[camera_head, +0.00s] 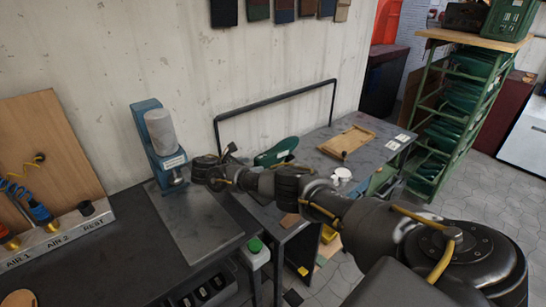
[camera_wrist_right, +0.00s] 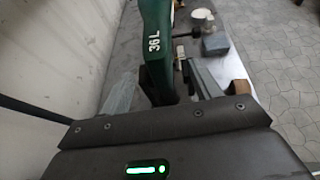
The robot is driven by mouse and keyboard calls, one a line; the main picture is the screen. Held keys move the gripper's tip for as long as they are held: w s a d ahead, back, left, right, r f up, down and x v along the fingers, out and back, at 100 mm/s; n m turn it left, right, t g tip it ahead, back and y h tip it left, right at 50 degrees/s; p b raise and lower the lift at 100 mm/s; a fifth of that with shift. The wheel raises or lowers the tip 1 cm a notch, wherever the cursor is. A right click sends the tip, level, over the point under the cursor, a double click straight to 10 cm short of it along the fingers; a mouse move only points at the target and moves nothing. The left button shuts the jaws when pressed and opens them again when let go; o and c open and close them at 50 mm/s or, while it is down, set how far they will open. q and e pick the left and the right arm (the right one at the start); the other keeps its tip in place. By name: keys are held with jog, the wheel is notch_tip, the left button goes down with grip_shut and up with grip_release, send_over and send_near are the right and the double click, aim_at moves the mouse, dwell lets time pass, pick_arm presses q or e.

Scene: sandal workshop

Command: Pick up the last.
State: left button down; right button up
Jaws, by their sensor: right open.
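The green last, marked "36 L", stands out near the far bench in the head view (camera_head: 277,152), partly behind my right arm. In the right wrist view the last (camera_wrist_right: 154,45) runs down from the top edge into the space between the fingers, and its lower end is dark. My right gripper (camera_head: 229,152) is open, to the left of the last in the head view. In the right wrist view its fingers (camera_wrist_right: 163,92) lie on either side of the last. I cannot tell whether they touch it. My left gripper is not in view.
The far bench holds a wooden tray (camera_head: 347,142) and white cups (camera_head: 342,174). A blue press (camera_head: 152,140) stands at the near bench (camera_head: 120,235). A black rail (camera_head: 275,98) runs along the wall. A green rack (camera_head: 455,120) stands at the right.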

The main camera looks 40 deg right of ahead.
aim_at(256, 164)
jog(key=shift+d+f, duration=0.2)
jog(key=shift+d, duration=0.35)
jog(key=shift+w+d+f, duration=0.1)
jog(key=shift+d+f, duration=0.15)
jog(key=shift+d, duration=0.15)
jog(key=x, duration=0.3)
jog(key=shift+d+p, duration=0.15)
jog(key=shift+p, duration=0.15)
jog(key=shift+d+f, duration=0.25)
jog(key=shift+d, duration=0.15)
jog(key=shift+a, duration=0.1)
jog(key=shift+c, duration=1)
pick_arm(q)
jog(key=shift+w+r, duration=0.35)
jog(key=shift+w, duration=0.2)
pick_arm(e)
jog(key=shift+r, duration=0.1)
jog(key=c, duration=0.9)
